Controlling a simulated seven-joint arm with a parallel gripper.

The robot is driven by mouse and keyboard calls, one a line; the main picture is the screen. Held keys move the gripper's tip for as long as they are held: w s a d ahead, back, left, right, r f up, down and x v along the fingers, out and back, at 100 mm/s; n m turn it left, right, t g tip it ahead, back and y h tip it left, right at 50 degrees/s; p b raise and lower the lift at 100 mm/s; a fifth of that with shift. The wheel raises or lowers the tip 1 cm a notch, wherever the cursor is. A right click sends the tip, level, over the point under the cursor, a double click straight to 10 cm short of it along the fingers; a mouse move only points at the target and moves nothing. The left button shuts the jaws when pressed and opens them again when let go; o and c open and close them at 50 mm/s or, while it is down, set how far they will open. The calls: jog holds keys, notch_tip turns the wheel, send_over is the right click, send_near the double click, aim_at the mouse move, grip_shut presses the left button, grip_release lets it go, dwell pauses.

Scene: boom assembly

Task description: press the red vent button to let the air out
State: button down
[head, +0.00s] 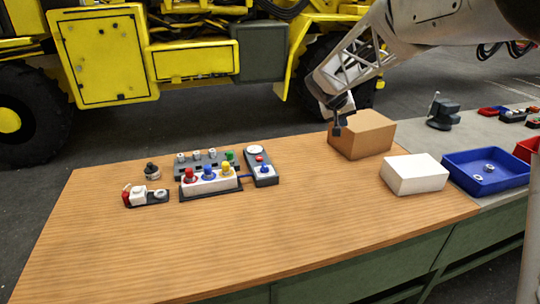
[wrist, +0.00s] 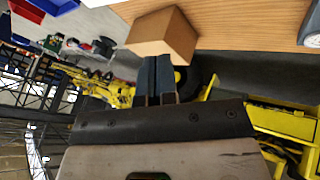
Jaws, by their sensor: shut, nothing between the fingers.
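A small red button (head: 260,158) sits on a dark grey unit (head: 268,181) with a round white dial (head: 254,150) and a blue part. Another red knob (head: 190,174) heads a row with blue and yellow knobs on a white block. A red part (head: 127,194) shows on a small device at the left. No label can be read to tell which is the vent button. My gripper (head: 337,131) is shut and empty, beside the cardboard box and well right of these. Its fingers (wrist: 157,80) lie together in the wrist view, where no red button can be made out.
The cardboard box (head: 362,134) stands near my gripper and shows in the wrist view (wrist: 163,34). A white box (head: 413,174) and a blue tray (head: 486,187) with rings lie to its right. The wooden table (head: 230,240) is clear in front.

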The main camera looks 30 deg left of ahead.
jog(key=w+a+f+n+t, duration=0.1)
jog(key=w+a+f, duration=0.2)
jog(key=a, duration=0.6)
jog(key=w+a+f+n, duration=0.15)
jog(key=a+f, duration=0.25)
jog(key=a, duration=0.5)
jog(key=t+y, duration=0.2)
send_over(258, 157)
notch_tip(258, 157, down, 8)
jog(key=shift+r+n, duration=0.2)
jog(key=shift+n, duration=0.25)
jog(key=shift+s+f, duration=0.1)
jog(key=shift+f, duration=0.05)
jog(key=shift+f, duration=4.25)
jog(key=shift+f, duration=0.25)
jog(key=shift+f, duration=0.2)
jog(key=shift+f, duration=0.5)
jog(key=shift+r, duration=0.9)
